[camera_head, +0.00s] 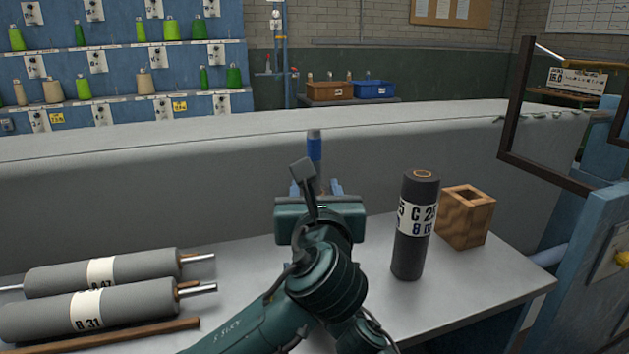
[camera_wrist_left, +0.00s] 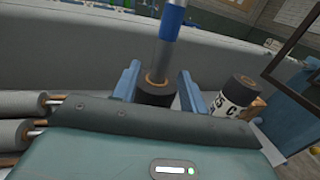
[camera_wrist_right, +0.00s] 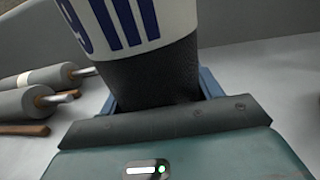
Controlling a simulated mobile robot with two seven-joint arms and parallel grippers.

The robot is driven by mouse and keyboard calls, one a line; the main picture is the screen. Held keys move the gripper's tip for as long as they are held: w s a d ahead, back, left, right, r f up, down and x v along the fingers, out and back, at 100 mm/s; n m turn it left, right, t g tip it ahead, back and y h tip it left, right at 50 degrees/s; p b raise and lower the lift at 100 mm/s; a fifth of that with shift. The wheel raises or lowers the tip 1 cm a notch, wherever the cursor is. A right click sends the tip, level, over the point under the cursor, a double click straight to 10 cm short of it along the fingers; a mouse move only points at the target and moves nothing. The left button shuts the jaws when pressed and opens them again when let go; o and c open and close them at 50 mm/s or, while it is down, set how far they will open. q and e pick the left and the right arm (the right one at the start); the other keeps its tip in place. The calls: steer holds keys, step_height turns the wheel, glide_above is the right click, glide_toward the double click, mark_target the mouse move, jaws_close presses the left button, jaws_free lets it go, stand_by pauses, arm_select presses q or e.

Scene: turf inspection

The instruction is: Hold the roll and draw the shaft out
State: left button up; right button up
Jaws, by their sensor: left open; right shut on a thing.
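The shaft (camera_head: 315,150), grey with a blue band, stands up behind my left gripper (camera_head: 315,186) in the head view. In the left wrist view the shaft (camera_wrist_left: 168,42) rises from the copper-ringed top of a dark roll (camera_wrist_left: 155,96). My left gripper's blue fingers (camera_wrist_left: 157,88) are open on either side of the roll's top and the shaft. My right gripper (camera_wrist_right: 160,95) is shut on a dark upright roll (camera_wrist_right: 155,72) with a white label and blue marks, apparently the same roll. In the head view that roll is hidden behind my left arm and gripper.
Another upright roll (camera_head: 407,257), without a shaft, stands on the table (camera_head: 480,285) beside a square wooden holder (camera_head: 478,220). Two lying rolls, B 47 (camera_head: 135,267) and B 31 (camera_head: 140,299), have metal shafts. A brown strip (camera_head: 130,334) lies in front. A grey wall stands behind.

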arm_select(q)
steer(key=w, duration=0.4)
steer(key=shift+w+a, duration=0.1)
steer(key=shift+w, duration=0.25)
jaws_close()
stand_by(0.6)
